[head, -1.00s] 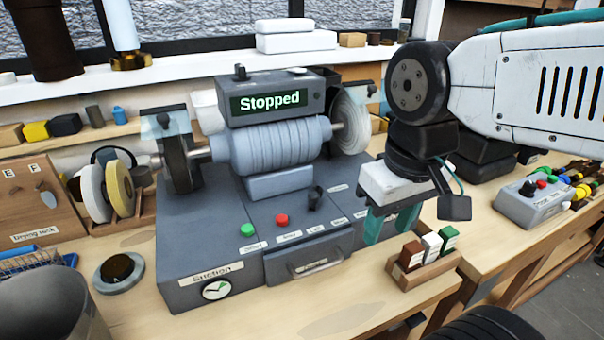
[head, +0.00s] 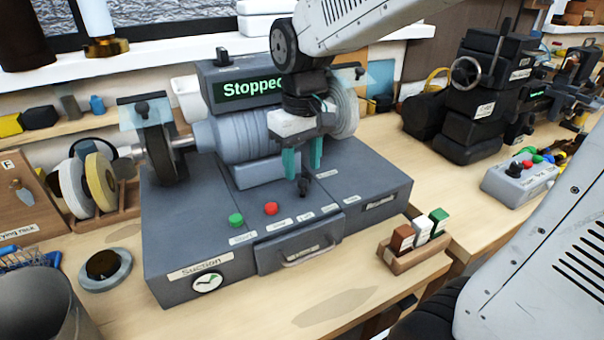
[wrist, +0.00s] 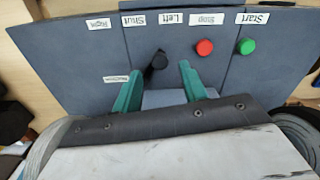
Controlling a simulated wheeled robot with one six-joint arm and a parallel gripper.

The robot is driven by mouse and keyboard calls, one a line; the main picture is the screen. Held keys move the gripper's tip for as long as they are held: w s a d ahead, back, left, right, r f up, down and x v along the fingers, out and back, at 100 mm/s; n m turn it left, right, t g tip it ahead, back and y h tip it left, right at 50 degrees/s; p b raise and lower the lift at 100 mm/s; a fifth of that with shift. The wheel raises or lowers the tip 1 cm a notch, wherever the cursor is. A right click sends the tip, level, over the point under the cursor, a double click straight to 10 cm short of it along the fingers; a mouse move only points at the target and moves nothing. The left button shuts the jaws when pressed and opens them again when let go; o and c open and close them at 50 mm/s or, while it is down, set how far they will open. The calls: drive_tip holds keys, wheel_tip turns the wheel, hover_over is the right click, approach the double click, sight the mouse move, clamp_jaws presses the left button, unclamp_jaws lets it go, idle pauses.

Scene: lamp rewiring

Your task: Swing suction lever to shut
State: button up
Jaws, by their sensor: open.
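The suction lever (head: 304,186) is a small black knobbed handle on the sloped grey top of the grinder housing (head: 215,233). My gripper (head: 303,164) is open, its two teal fingers pointing down just above the lever. In the wrist view, the lever (wrist: 158,60) shows near the gap between the fingertips of my gripper (wrist: 158,76), closer to the left finger. I cannot tell whether they touch. The labels Right, Shut (wrist: 133,20) and Left stand in a row beyond the lever, upside down. The lever's exact setting is unclear.
Red stop (head: 271,209) and green start (head: 236,220) buttons sit left of the lever. Grinding wheels flank the motor, and the display (head: 252,89) reads Stopped. A suction gauge (head: 208,282) is on the front. A wooden block holder (head: 416,250) stands at right.

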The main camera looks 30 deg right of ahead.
sight(301, 181)
drive_tip(key=shift+f, duration=1.6)
clamp_jaws()
drive_tip(key=shift+a, duration=0.15)
